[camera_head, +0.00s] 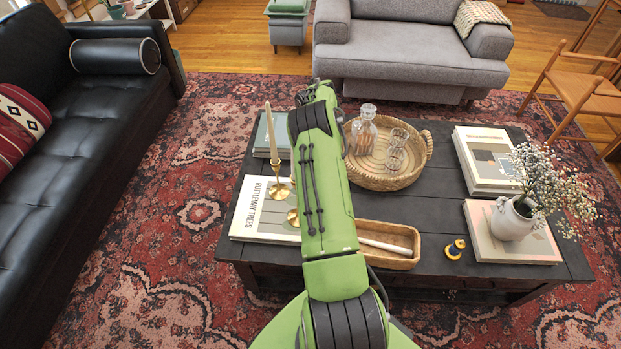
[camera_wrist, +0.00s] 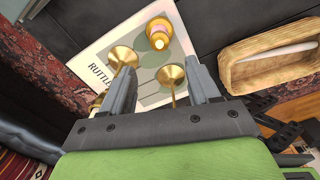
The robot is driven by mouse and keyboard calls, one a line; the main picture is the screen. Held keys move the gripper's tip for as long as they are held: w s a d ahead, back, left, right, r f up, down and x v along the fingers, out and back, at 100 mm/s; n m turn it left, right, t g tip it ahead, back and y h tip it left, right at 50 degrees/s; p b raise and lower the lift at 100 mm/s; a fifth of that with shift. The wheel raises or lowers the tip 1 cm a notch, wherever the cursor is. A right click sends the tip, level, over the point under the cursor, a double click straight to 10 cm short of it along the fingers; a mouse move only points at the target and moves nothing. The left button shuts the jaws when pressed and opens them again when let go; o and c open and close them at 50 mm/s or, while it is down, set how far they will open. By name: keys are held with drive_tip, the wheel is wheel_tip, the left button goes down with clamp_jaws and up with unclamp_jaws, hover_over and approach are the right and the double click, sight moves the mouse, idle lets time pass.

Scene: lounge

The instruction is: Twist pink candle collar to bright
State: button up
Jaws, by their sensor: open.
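In the wrist view, a short round item with a pink band (camera_wrist: 159,30), gold edges and a pale, bright round face is above the gap between my fingers, near the book. I take the band as the pink candle collar. My gripper (camera_wrist: 160,88) is open, its two grey fingers apart and pointing toward the book. The collar is beyond the fingertips and apart from them. A brass cup on a thin stem (camera_wrist: 171,75) shows between the fingers. Another brass cup (camera_wrist: 122,57) is by the left finger. In the head view my arm hides the collar and the fingers.
The dark coffee table (camera_head: 430,225) carries a white-covered book (camera_head: 255,222), a tall candle in a brass holder (camera_head: 276,188), a wicker tray (camera_head: 372,181) with glassware, and a wooden tray (camera_head: 405,262) holding a white stick. A black-and-yellow item (camera_head: 455,249) and a flower vase (camera_head: 510,222) are at right.

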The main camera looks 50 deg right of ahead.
wheel_tip(320, 180, down, 10)
drive_tip(key=b, duration=0.2)
drive_tip(key=shift+r+b, duration=0.1)
drive_tip(key=shift+b, duration=0.2)
drive_tip(key=shift+c, duration=0.2)
drive_tip(key=c, duration=1)
drive_tip(key=shift+m, duration=3.1)
